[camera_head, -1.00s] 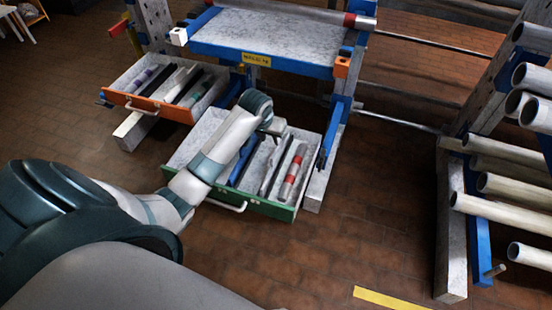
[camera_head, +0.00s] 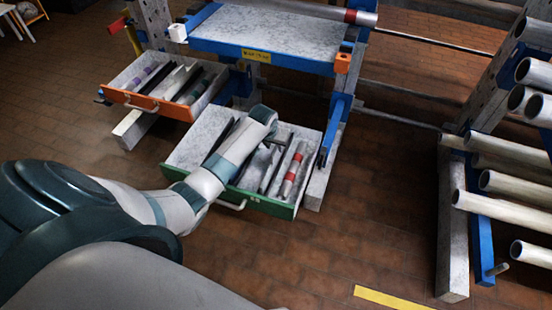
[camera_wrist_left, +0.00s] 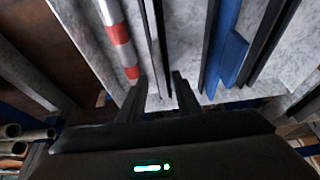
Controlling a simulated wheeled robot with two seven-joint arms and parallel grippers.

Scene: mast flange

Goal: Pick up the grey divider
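The green-fronted drawer (camera_head: 262,206) stands open in the head view, with thin upright dividers dividing its grey floor. A grey divider (camera_head: 271,168) stands left of the red-banded tube. In the left wrist view a thin grey divider (camera_wrist_left: 155,45) runs away from between my fingertips. My left gripper (camera_head: 285,138) is over the back part of this drawer, partly hidden by my wrist. In the wrist view its two dark fingers (camera_wrist_left: 160,88) are apart, one to each side of the divider's line. I cannot tell whether they touch it. My right gripper is out of view.
A red-banded tube (camera_head: 294,171) lies right of the divider; a blue strip (camera_wrist_left: 228,55) is on the other side. An orange-fronted drawer (camera_head: 148,104) is open at left. The blue-edged shelf (camera_head: 270,30) is above and behind. Pipes (camera_head: 500,208) fill a right rack.

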